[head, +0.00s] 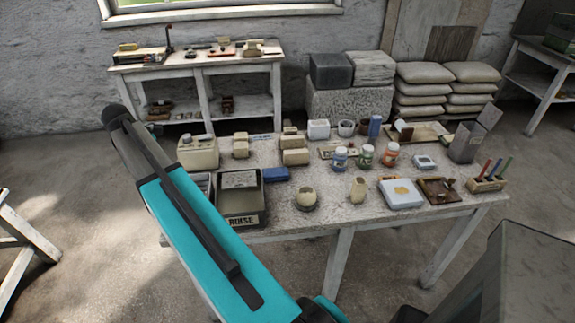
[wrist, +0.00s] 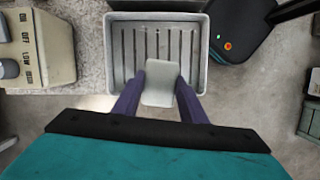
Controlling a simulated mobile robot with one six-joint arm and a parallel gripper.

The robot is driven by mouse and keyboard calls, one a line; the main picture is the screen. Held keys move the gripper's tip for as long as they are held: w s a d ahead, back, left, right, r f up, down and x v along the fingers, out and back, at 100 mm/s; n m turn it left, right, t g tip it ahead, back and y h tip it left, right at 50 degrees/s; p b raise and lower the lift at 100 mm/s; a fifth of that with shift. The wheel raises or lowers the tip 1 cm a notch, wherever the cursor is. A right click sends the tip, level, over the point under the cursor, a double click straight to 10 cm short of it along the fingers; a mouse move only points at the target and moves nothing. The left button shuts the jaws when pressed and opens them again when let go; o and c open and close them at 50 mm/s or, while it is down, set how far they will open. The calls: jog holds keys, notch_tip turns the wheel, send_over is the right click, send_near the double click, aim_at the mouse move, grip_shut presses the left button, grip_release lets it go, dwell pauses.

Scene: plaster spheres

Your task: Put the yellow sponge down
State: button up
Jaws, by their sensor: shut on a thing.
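My gripper (wrist: 160,88) shows in the wrist view with its two purple fingers on either side of a pale grey, bent piece (wrist: 160,90). It is shut on this piece, which looks grey rather than yellow. The piece is over the near part of a grey ribbed tray (wrist: 199,45); I cannot tell whether it touches the tray. In the head view the gripper is not visible. I cannot make out a clearly yellow sponge; a small orange-yellow patch shows on a white block (head: 402,200) at the table's right.
A beige box with dials (wrist: 45,48) stands left of the tray. In the head view, a dark bin marked RINSE (head: 240,205), a blue block (head: 275,174), a round cup (head: 306,197) and several jars crowd the table (head: 325,222). Some table surface between them is bare.

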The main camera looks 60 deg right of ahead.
jog(key=shift+n, duration=0.4)
jog(key=s+d, duration=0.5)
jog(key=d, duration=0.3)
jog(key=s+d, duration=0.5)
jog(key=d, duration=0.3)
jog(key=s+d+f+p, duration=0.1)
jog(key=s+d, duration=0.4)
jog(key=d, duration=0.4)
jog(key=shift+d+f, duration=0.1)
jog(key=s+d, duration=0.9)
jog(key=s, duration=0.2)
send_over(334, 183)
jog(key=shift+w+a+f+n+h+p, duration=0.3)
jog(key=shift+w+a+f+n+p, duration=0.05)
jog(key=shift+w+a+f+n, duration=0.05)
jog(key=shift+f+p, duration=0.9)
jog(key=shift+f, duration=2.25)
jog(key=shift+f+p, duration=0.55)
jog(key=shift+f, duration=1.3)
